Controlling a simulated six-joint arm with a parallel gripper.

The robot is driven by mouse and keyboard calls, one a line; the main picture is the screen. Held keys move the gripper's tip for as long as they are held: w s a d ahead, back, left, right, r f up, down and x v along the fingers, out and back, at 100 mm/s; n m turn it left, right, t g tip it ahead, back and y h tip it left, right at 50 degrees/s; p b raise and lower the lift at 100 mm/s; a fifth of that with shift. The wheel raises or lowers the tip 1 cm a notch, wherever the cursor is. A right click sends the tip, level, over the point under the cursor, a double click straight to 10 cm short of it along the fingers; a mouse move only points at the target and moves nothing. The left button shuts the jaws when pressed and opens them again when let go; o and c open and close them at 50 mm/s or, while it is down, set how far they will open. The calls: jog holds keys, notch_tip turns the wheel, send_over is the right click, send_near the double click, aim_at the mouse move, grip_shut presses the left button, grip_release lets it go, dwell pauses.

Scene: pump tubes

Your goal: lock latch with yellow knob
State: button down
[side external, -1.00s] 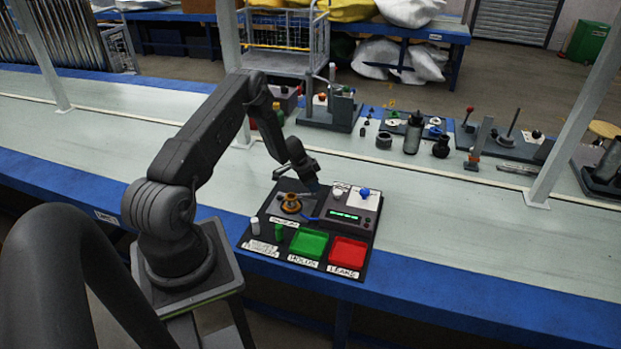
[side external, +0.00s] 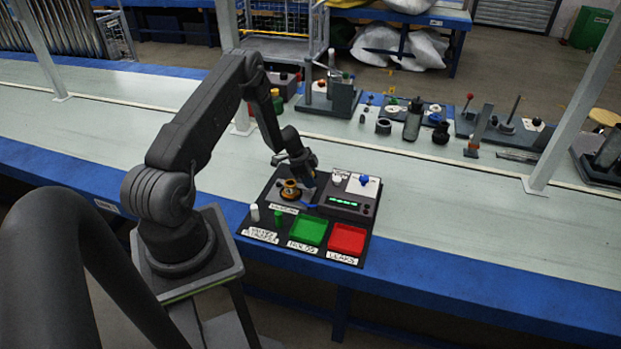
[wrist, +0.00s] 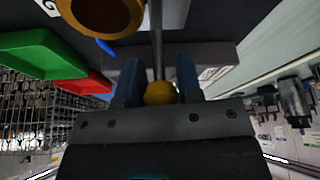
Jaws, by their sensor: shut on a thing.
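The yellow knob (wrist: 160,93) sits between the two blue fingers of my gripper (wrist: 160,85) in the wrist view. The gripper is shut on the knob. A thin grey latch rod (wrist: 157,40) runs from the knob away between the fingers. The brass-coloured round fitting (side external: 290,190) stands on the dark board, and it also shows at the top of the wrist view (wrist: 100,12). In the side view my gripper (side external: 292,172) is just above and behind this fitting. The knob is too small or hidden to make out there.
The board holds a green tray (side external: 308,231), a red tray (side external: 347,239), a grey box with green display (side external: 346,201), and a white and a green tube. A blue knob (side external: 363,180) is on a white panel behind. Several fixtures stand farther back; the bench right of the board is clear.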

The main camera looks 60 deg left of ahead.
jog(key=shift+d, duration=0.1)
jog(key=c, duration=0.8)
grip_release()
jog(key=v, duration=1.4)
